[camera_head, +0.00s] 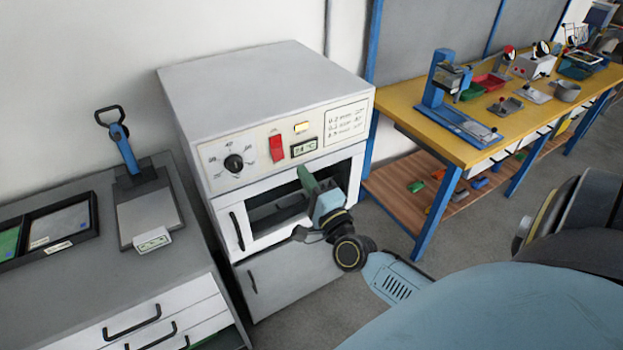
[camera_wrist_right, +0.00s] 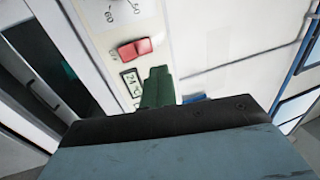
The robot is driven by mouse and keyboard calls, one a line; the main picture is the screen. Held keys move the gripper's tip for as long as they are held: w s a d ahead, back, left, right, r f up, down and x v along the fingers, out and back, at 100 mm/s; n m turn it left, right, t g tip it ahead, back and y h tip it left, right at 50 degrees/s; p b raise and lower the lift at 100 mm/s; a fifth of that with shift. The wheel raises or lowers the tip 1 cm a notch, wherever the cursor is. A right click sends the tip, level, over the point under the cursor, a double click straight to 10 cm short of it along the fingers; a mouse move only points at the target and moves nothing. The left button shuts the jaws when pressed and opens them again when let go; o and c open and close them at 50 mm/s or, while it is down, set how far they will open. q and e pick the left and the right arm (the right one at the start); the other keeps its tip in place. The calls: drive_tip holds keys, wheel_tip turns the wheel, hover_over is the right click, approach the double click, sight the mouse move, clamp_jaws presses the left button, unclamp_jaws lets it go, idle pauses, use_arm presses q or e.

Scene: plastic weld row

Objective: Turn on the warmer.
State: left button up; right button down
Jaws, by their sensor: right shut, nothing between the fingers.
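The warmer (camera_head: 262,85) is a pale grey cabinet against the wall. My right gripper (camera_head: 305,174) is shut and empty, in front of the cabinet's opening, below the display and apart from the switch. In the right wrist view its green fingers (camera_wrist_right: 158,86) show beside the display (camera_wrist_right: 132,83), with the red switch (camera_wrist_right: 135,49) farther up. My left gripper is not in view.
A grey counter (camera_head: 75,290) with a black tray (camera_head: 48,238) and a blue-handled plate tool (camera_head: 147,212) stands at left. A yellow workbench (camera_head: 420,122) with tools and bins stands at right. Grey floor (camera_head: 385,225) is free between the warmer and workbench.

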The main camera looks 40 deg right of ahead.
drive_tip(key=shift+r+v, duration=0.25)
drive_tip(key=shift+v, duration=0.85)
drive_tip(key=s+a+f+n+g+y+b, duration=0.1)
drive_tip(key=s+a+f+n+g, duration=0.2)
drive_tip(key=f, duration=1)
drive_tip(key=s+a+f+n+g+y+b, duration=0.15)
drive_tip(key=s+f+n+g, duration=0.35)
drive_tip(key=f, duration=0.7)
drive_tip(key=s+a+f+n+g+y+b, duration=0.15)
drive_tip(key=s+f+n, duration=0.3)
drive_tip(key=f, duration=0.85)
drive_tip(key=s+a+f+n+g, duration=0.1)
drive_tip(key=s+f+n+g, duration=0.2)
drive_tip(key=s+f, duration=0.3)
drive_tip(key=s+a+f+n+g+b, duration=0.1)
drive_tip(key=s+f+n+g, duration=0.2)
drive_tip(key=s, duration=0.9)
drive_tip(key=s+a+f+n+g+b, duration=0.1)
drive_tip(key=s+f+n+g, duration=0.2)
drive_tip(key=s+f, duration=0.5)
drive_tip(key=shift+s+a+f+n+g, duration=0.15)
drive_tip(key=shift+s+f+n+g, duration=0.2)
drive_tip(key=shift+s+n, duration=0.15)
